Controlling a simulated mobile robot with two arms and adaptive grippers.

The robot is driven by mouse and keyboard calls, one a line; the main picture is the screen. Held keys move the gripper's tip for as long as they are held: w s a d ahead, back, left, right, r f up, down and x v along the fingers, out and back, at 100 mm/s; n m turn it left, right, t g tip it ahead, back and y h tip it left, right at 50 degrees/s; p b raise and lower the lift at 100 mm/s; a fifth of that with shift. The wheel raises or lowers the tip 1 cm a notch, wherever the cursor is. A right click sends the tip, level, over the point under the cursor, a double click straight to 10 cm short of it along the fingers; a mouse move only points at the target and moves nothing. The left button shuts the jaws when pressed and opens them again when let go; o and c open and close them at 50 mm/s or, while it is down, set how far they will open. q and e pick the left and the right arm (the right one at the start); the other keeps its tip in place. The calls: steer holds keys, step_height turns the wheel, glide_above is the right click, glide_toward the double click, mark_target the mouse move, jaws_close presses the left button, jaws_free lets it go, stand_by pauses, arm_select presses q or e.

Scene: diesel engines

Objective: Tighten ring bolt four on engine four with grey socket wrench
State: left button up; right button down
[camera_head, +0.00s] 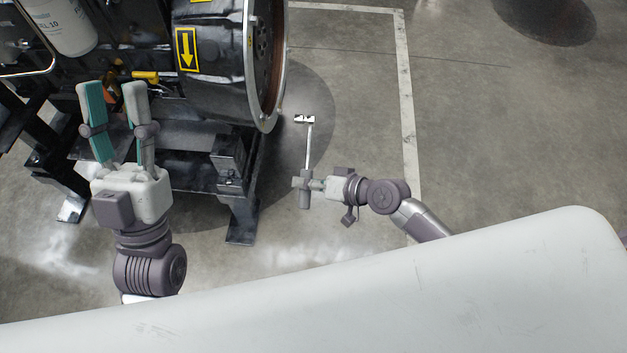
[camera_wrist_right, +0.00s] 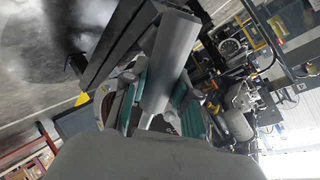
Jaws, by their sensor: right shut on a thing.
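My right gripper (camera_head: 308,184) is shut on the grey socket wrench (camera_head: 309,148). The wrench's grey handle sits between the fingers, and its thin shank points up the picture to a shiny head, apart from the engine. In the right wrist view, the grey handle (camera_wrist_right: 170,62) lies between the green-padded fingers (camera_wrist_right: 160,105). The black engine (camera_head: 215,60) stands at the upper left, with a large round ring (camera_head: 265,60) on its right end. I cannot make out ring bolt four. My left gripper (camera_head: 113,95) is open and empty in front of the engine.
The engine rests on a dark metal stand (camera_head: 240,190) with feet on the floor. A white cylinder (camera_head: 62,25) is on the engine's upper left. Grey floor (camera_head: 480,130) with a pale painted line (camera_head: 407,100) lies clear to the right.

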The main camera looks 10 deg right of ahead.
arm_select(q)
steer(key=w+f+g, duration=0.1)
steer(key=w+f+g+y, duration=0.1)
steer(key=w, duration=0.1)
steer(key=shift+d+f+p, duration=0.15)
steer(key=shift+d+p, duration=0.05)
steer(key=shift+p, duration=0.15)
arm_select(e)
steer(key=a, duration=0.1)
steer(key=w+a, duration=0.1)
steer(key=a, duration=0.2)
steer(key=shift+w+a, duration=0.3)
steer(key=shift+a, duration=0.1)
arm_select(q)
steer(key=shift+w+f+g, duration=0.2)
steer(key=shift+f+g, duration=0.1)
arm_select(e)
steer(key=shift+a, duration=0.1)
arm_select(q)
steer(key=shift+w+f, duration=0.1)
arm_select(e)
steer(key=shift+w+a, duration=0.1)
steer(key=shift+a, duration=0.1)
